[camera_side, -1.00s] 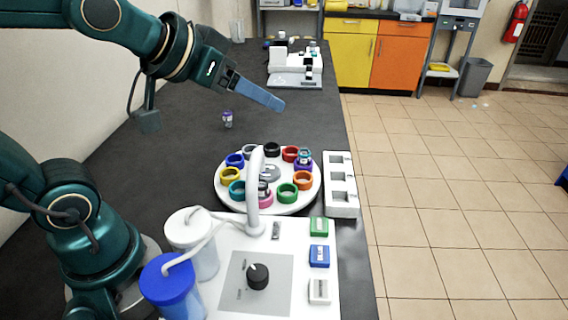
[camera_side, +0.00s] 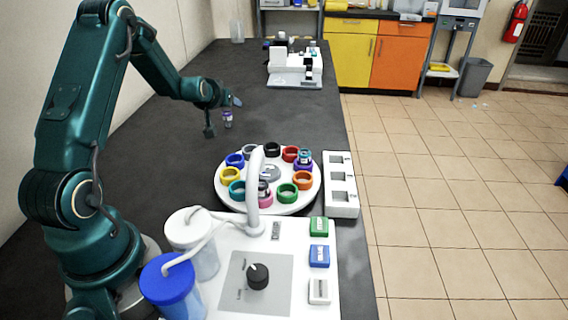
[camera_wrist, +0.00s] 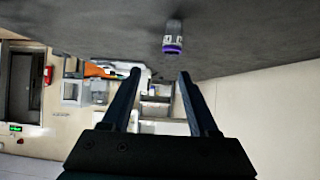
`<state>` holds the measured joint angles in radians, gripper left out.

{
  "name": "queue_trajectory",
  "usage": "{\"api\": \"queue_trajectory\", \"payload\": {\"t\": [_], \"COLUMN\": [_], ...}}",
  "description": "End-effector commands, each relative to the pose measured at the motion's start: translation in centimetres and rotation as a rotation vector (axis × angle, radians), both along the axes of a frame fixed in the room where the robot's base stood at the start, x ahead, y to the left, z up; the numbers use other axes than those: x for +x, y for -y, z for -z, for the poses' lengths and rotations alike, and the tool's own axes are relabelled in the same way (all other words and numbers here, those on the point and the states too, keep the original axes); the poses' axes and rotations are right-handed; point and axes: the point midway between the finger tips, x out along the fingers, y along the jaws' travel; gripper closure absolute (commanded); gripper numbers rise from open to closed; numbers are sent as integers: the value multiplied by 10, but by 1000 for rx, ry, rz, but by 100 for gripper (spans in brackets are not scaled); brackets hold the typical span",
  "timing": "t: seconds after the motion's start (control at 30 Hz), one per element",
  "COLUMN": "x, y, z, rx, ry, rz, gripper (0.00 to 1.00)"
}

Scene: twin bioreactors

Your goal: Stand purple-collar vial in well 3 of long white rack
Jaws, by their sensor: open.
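The purple-collar vial (camera_side: 227,119) stands upright on the dark bench, behind and left of the round carousel. In the wrist view the vial (camera_wrist: 173,40) shows with its purple collar, beyond the fingertips and clear of them. My gripper (camera_side: 237,101) is just above and beside the vial in the side view. In the wrist view my gripper (camera_wrist: 160,74) is open, with nothing between its fingers. The long white rack (camera_side: 342,211) lies right of the carousel along the bench edge. Its square wells look empty; their numbers are too small to read.
A white carousel (camera_side: 222,196) with several coloured rings stands mid-bench; small vials show at its purple and pink rings. A white curved spout (camera_side: 254,190) rises in front of it. A white instrument (camera_side: 295,78) stands at the back. The bench around the standing vial is clear.

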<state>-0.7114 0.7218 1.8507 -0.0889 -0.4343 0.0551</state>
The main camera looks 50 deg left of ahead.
Motion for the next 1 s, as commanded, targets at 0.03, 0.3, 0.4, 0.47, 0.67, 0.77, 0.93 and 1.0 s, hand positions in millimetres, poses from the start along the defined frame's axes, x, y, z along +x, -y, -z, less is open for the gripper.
{"api": "queue_trajectory", "payload": {"t": [0.03, 0.3, 0.4, 0.47, 0.67, 0.77, 0.93, 1.0], "x": [-6, -2, 4, 8, 16, 18, 18, 18], "y": [-4, -19, -25, -28, -36, -38, -38, -38], "z": [10, 24, 31, 33, 41, 42, 43, 43], "rx": [-15, -22, -22, -21, -21, -21, -21, -21], "ry": [-17, -24, -25, -24, -24, -24, -24, -24], "rz": [-16, -30, -30, -30, -30, -29, -29, -29], "gripper": [40, 40, 40, 40, 40, 40, 40, 40]}}
